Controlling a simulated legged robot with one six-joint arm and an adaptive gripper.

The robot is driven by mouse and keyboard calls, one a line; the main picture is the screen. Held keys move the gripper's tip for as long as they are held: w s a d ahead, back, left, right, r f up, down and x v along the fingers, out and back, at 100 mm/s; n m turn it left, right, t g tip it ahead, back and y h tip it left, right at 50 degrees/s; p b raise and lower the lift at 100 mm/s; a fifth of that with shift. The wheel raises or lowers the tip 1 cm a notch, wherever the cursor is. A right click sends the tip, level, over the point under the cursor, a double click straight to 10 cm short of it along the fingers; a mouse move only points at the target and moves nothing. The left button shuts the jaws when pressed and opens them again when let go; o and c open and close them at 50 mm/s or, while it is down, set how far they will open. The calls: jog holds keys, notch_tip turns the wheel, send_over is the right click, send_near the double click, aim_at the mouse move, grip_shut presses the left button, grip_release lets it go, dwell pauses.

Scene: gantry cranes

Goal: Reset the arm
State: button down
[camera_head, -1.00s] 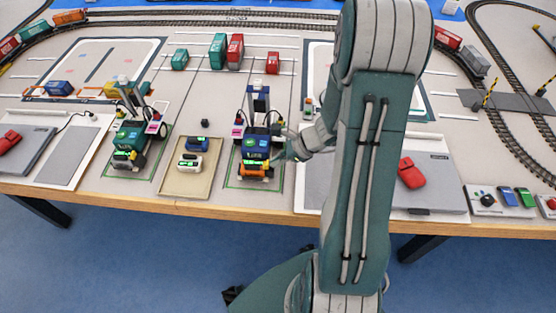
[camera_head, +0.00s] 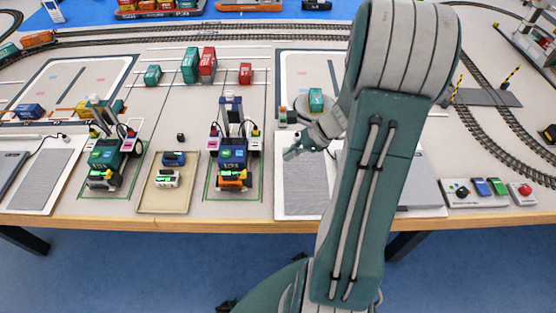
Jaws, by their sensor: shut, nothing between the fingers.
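My arm rises through the right middle of the view. My gripper (camera_head: 291,153) is beyond its lower link, above the table, pointing left. It is shut and empty. It is just right of the right gantry crane (camera_head: 231,150), apart from it as far as I can see. That crane is dark blue with a green-lit display and an orange block at its foot. The left gantry crane (camera_head: 109,155) is teal with a similar display. My arm hides part of the table behind it.
A tray (camera_head: 148,198) with two small blocks lies between the cranes. Red and green containers (camera_head: 190,66) stand further back. A button panel (camera_head: 487,193) is at the right front. Rail tracks (camera_head: 490,130) cross the back and right. The wooden table edge (camera_head: 150,222) runs along the front.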

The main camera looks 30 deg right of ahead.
jog(key=s+a+r+n+h, duration=0.4)
jog(key=a+r+n, duration=0.3)
jog(key=n, duration=0.5)
jog(key=s+a+r+n+t+h, duration=0.1)
jog(key=s+a+r+n+h, duration=0.2)
jog(key=s+a+r+n, duration=0.3)
notch_tip(320, 180, up, 6)
jog(key=a+n, duration=0.2)
jog(key=n, duration=0.3)
jog(key=shift+s+a+n+h, duration=0.25)
jog(key=shift+s+n+h, duration=0.1)
jog(key=shift+n+h, duration=0.05)
